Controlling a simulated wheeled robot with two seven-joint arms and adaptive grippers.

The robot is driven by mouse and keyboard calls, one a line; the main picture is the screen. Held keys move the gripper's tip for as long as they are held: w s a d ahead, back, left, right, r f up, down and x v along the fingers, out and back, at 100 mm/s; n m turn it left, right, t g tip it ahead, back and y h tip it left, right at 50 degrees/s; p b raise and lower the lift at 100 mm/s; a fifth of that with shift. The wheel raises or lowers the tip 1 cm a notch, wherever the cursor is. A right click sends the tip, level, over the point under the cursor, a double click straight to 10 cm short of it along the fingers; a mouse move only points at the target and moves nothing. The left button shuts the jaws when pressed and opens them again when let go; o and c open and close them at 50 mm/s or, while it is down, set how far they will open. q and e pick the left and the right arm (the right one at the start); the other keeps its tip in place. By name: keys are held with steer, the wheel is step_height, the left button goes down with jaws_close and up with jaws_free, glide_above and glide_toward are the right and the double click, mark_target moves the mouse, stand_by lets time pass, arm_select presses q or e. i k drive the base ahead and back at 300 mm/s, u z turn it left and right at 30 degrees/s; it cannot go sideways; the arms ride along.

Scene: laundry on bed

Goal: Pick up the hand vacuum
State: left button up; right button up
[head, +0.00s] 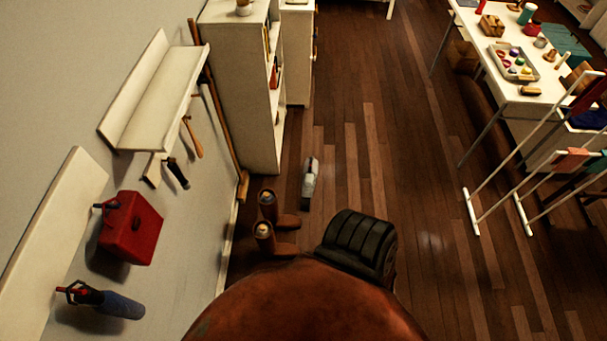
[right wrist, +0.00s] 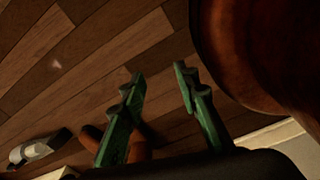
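The hand vacuum (head: 309,186), grey-white with a dark end, appears to lie on the wooden floor near the foot of the white shelf unit. What looks like the same vacuum shows at the lower left of the right wrist view (right wrist: 38,147). My right gripper (right wrist: 158,84) has two green fingers, spread apart with nothing held between their tips. The vacuum lies to the left of these fingers, apart from them. In the head view neither gripper can be made out.
A pair of brown boots (head: 285,221) stands on the floor just nearer than the vacuum. A white shelf unit (head: 243,100) stands behind to the left. Wall shelves, a red box (head: 131,228) and hanging tools line the left wall. Floor right of the vacuum is clear; a white table (head: 515,85) stands farther right.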

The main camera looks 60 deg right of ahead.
mark_target(310, 173)
steer(key=z, duration=2.6)
steer(key=k, duration=1.05)
steer(key=z, duration=0.95)
steer(key=i, duration=2.35)
steer(key=u, duration=0.6)
steer(key=i, duration=1.4)
steer(key=u, duration=1.85)
steer(key=i, duration=0.85)
steer(key=u, duration=0.7)
